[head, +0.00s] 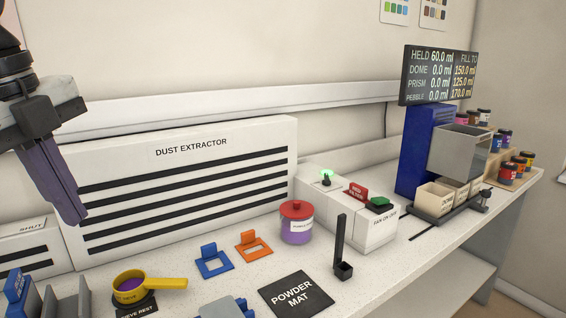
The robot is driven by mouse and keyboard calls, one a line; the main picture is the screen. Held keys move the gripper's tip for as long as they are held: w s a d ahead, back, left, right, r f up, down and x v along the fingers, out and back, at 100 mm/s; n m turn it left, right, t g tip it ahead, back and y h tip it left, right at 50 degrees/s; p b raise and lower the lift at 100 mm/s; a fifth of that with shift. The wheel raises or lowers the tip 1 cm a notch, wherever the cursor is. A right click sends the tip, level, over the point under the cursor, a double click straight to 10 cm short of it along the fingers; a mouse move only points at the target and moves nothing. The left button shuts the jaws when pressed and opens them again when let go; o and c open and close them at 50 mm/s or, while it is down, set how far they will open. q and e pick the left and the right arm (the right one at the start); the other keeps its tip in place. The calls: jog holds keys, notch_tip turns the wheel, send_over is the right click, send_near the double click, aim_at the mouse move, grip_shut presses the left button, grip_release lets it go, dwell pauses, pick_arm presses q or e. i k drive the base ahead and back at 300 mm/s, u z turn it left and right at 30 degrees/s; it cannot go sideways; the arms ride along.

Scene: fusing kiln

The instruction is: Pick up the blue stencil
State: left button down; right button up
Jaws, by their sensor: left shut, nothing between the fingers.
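The blue stencil (213,263) is a small flat square frame with an upright tab. It lies on the white speckled bench, left of the orange stencil (253,246). My left gripper (72,222) comes in at the upper left, pointing down, with its fingers together and empty. It is in the air in front of the dust extractor, to the left of the blue stencil and apart from it. My right gripper does not show.
A yellow sieve (140,284) sits on its rest between my left gripper and the front edge. A red-lidded jar (297,222), a black scoop (342,262) and the powder mat (296,294) are to the right. The dust extractor (190,150) stands behind the stencils.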

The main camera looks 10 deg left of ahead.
aim_at(210, 252)
jog(key=u, duration=0.15)
jog(key=k, duration=0.9)
jog(key=u, duration=0.05)
